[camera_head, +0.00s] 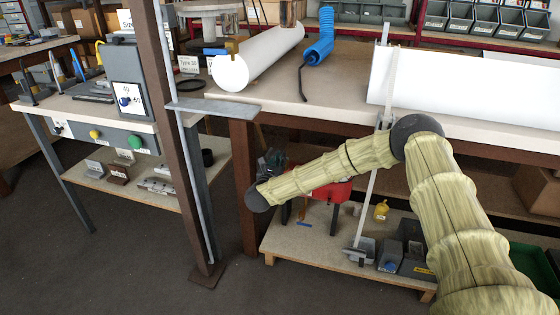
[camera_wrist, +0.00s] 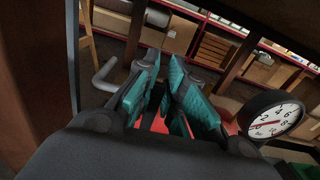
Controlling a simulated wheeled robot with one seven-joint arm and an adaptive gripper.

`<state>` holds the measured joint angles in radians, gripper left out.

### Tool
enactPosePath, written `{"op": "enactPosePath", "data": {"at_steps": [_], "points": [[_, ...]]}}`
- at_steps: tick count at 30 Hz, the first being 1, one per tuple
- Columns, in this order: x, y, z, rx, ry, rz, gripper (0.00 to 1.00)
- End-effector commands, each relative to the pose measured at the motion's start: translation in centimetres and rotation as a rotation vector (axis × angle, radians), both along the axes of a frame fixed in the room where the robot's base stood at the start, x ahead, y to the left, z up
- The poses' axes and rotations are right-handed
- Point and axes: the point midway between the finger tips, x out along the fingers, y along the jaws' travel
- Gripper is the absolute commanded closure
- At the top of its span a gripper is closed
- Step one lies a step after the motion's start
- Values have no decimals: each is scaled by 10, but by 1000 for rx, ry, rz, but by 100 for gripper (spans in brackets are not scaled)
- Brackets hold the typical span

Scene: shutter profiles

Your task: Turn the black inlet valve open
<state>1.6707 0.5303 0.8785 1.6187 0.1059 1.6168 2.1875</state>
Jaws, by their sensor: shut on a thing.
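My gripper (camera_wrist: 162,98) has its teal-padded fingers closed in on a thing between them in the wrist view. That thing is mostly hidden by the fingers; by its place beside the gauge it appears to be the black inlet valve, but its turn angle cannot be told. A round white pressure gauge (camera_wrist: 274,119) with a black rim stands just right of the fingers. Red surface shows behind and between the fingers. In the head view my gripper (camera_head: 270,163) is small and partly covered by my wrist, beside the red unit (camera_head: 332,191) under the bench.
The workbench top (camera_head: 345,85) is above my gripper, with a brown leg (camera_head: 245,185) close to its left. A brown post (camera_head: 180,140) stands further left. The lower shelf (camera_head: 320,240) holds grey boxes and a yellow item. A thin pale rod (camera_head: 370,200) stands near my forearm.

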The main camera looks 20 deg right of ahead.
Motion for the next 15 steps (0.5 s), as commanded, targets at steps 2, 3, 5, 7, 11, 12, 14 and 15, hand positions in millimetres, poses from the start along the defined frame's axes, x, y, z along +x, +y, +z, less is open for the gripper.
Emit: {"op": "enactPosePath", "data": {"at_steps": [2, 3, 5, 7, 11, 12, 14, 15], "points": [[1, 2, 0, -22, 15, 1, 100], [1, 3, 0, -38, 26, 1, 100], [3, 5, 0, -66, 45, 1, 100], [4, 7, -1, -106, 70, 1, 100], [7, 13, -2, -195, 132, 2, 100], [9, 15, -3, -225, 152, 2, 100], [10, 17, -4, -273, 183, 2, 100], [12, 19, -4, -304, 206, 2, 100]]}}
